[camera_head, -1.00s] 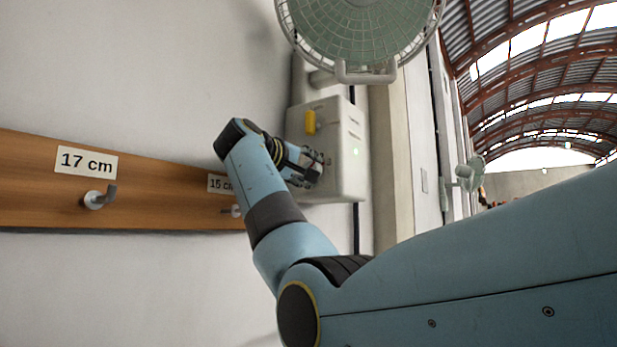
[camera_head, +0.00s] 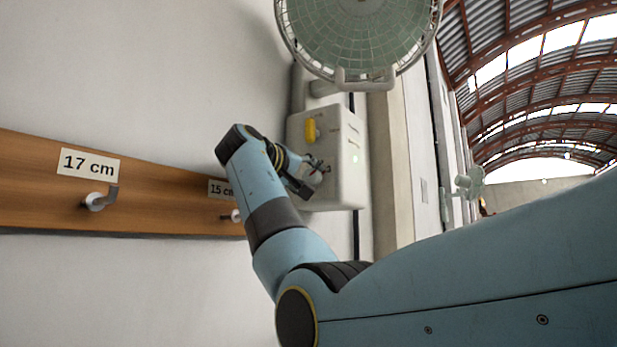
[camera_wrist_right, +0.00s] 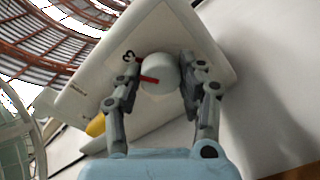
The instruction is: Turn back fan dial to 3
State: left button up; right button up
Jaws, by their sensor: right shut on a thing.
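The fan (camera_head: 360,35) has a round mesh guard and sits at the top of the head view. Below it is a pale control box (camera_head: 345,135) on the wall, with a green light on its side. My right gripper (camera_head: 316,178) is at the lower part of this box. In the right wrist view, the gripper (camera_wrist_right: 160,88) is shut on a round white dial (camera_wrist_right: 165,75), one finger on each side. The dial's red mark (camera_wrist_right: 148,79) points left, just below a printed 3 (camera_wrist_right: 128,56). Other dial markings are hidden. My left gripper is not in view.
A yellow knob (camera_head: 311,130) sticks out of the box above my right gripper; it also shows in the wrist view (camera_wrist_right: 96,126). A wooden rail (camera_head: 40,195) with hooks and cm labels runs along the wall at left. Another fan (camera_head: 468,182) stands farther back.

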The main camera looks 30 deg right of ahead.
jog(key=o, duration=1.2)
jog(key=shift+f, duration=0.1)
jog(key=shift+a, duration=0.15)
jog(key=v, duration=1.1)
jog(key=shift+s+a, duration=0.2)
jog(key=shift+a, duration=0.15)
